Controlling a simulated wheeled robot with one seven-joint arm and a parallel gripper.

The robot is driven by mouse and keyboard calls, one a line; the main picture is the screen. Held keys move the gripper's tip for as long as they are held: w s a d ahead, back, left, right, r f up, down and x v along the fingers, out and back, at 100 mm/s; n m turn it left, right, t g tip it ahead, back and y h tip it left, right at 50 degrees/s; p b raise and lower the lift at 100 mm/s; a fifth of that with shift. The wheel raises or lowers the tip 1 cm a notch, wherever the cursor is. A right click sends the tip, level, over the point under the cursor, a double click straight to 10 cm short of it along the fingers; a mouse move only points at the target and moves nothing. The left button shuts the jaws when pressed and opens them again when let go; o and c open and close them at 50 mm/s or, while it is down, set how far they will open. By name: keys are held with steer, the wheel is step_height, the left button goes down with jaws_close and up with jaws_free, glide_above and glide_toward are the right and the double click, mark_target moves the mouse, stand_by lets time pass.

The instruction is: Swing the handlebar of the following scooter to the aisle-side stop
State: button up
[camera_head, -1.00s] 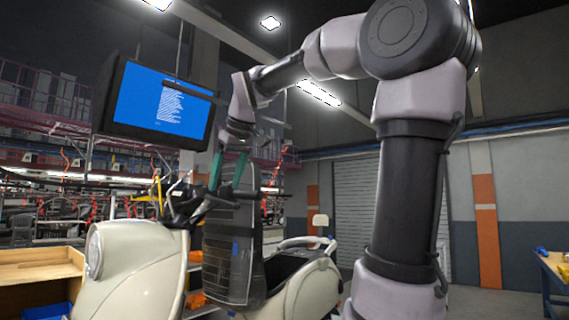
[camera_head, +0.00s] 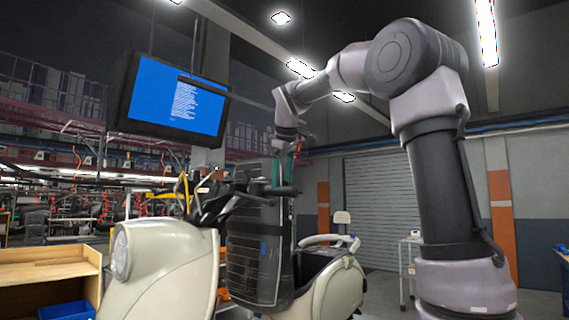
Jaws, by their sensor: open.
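A cream scooter (camera_head: 170,275) stands front left, its round headlamp facing left. Its dark handlebar (camera_head: 210,200) sits on top, with a black grip (camera_head: 280,190) reaching right. My gripper (camera_head: 283,178) comes down from the upper right. Its two green fingers are apart and hang at the grip in the picture. Whether the grip lies between them or behind them, and whether they touch it, I cannot tell. The fingertips are partly hidden near the grip.
A dark ribbed panel (camera_head: 255,260) stands upright behind the handlebar. A blue-screened monitor (camera_head: 175,100) hangs at upper left. A wooden bench (camera_head: 50,270) with a blue bin (camera_head: 68,311) is at lower left. A small white cart (camera_head: 409,260) stands behind, near the shutter.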

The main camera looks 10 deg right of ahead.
mark_target(280, 187)
steer(key=shift+x, duration=1.75)
jaws_close()
steer(key=c, duration=0.9)
jaws_free()
jaws_close()
steer(key=shift+w+d+f+n+t+y, duration=0.15)
steer(key=shift+w+d+f+n+y, duration=0.15)
steer(key=shift+w+d+f, duration=0.25)
steer(key=shift+w+d+f+n+t+y, duration=0.2)
steer(key=shift+w+d+f+y, duration=0.1)
steer(key=shift+w+d, duration=0.3)
